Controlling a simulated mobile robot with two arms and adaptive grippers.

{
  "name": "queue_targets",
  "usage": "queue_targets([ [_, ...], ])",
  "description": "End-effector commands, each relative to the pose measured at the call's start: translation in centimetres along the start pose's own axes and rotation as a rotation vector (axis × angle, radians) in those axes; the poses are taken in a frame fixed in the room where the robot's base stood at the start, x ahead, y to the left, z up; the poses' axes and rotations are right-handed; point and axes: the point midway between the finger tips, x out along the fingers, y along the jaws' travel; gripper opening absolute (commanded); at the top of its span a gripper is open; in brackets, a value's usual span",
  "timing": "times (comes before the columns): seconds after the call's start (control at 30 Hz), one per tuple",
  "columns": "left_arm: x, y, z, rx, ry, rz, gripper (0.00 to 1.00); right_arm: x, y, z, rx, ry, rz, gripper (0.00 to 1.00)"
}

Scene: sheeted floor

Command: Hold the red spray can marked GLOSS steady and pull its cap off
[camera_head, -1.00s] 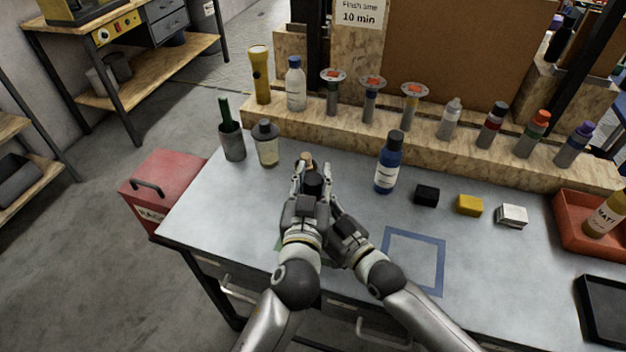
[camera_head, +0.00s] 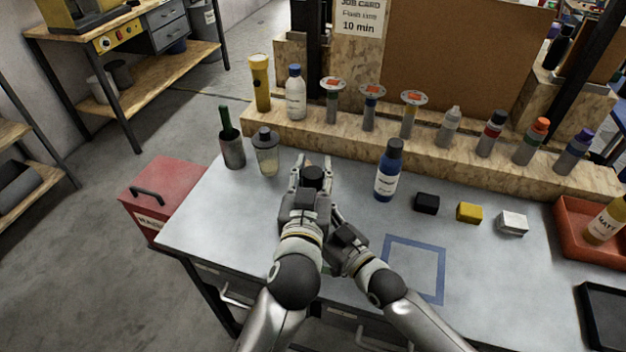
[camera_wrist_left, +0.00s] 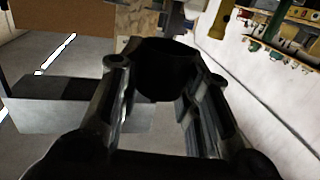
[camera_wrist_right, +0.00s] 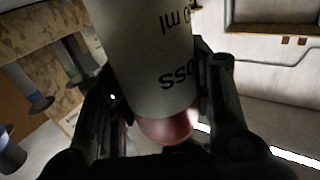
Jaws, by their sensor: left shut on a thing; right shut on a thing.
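My left gripper (camera_head: 312,170) is shut on the black cap (camera_head: 314,174), which shows as a dark round shape between its fingers in the left wrist view (camera_wrist_left: 165,72). My right gripper (camera_head: 338,228) is low beside the left one and shut on the spray can. In the right wrist view the can (camera_wrist_right: 148,55) has a pale label with upside-down lettering ending in "oss" and a rounded red end. No cap shows on that red end there. In the head view my grippers hide the can, so I cannot see the gap between cap and can.
A blue bottle (camera_head: 388,172) stands right of my grippers. Black, yellow and white blocks (camera_head: 469,212) lie farther right. A clear dark-capped bottle (camera_head: 266,153) and a dark cup (camera_head: 231,150) stand left. The blue-outlined square (camera_head: 440,270) is empty. A wooden ledge (camera_head: 420,142) runs behind.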

Motion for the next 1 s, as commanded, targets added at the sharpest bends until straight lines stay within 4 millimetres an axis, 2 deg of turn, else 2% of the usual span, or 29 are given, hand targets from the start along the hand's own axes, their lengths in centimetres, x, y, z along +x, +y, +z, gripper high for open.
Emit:
queue_targets([
  [0.13, -0.05, 0.02, -1.49, -0.001, 0.002, 0.0, 0.03, -0.01, 0.01, 0.03, 0.0, 0.0, 0.0, 0.04],
  [0.37, -0.08, 0.01, -1.64, 0.001, 0.0, 0.0, 0.03, -0.01, 0.01, 0.02, 0.0, 0.0, 0.0, 0.04],
  [0.4, -0.08, 0.0, -1.63, 0.001, 0.0, 0.0, 0.03, -0.01, 0.01, 0.02, 0.0, 0.0, 0.0, 0.5],
  [0.57, -0.07, 0.0, -1.61, 0.001, 0.0, 0.0, 0.03, -0.01, 0.01, 0.02, 0.0, 0.0, 0.0, 0.7],
  [0.87, -0.07, -0.01, -1.59, 0.001, -0.001, 0.0, 0.03, -0.01, 0.0, 0.01, 0.0, 0.0, 0.0, 0.72],
  [1.0, -0.07, -0.01, -1.59, 0.001, -0.001, 0.0, 0.03, -0.65, 0.05, 0.1, -0.001, -0.002, 0.001, 0.72],
])
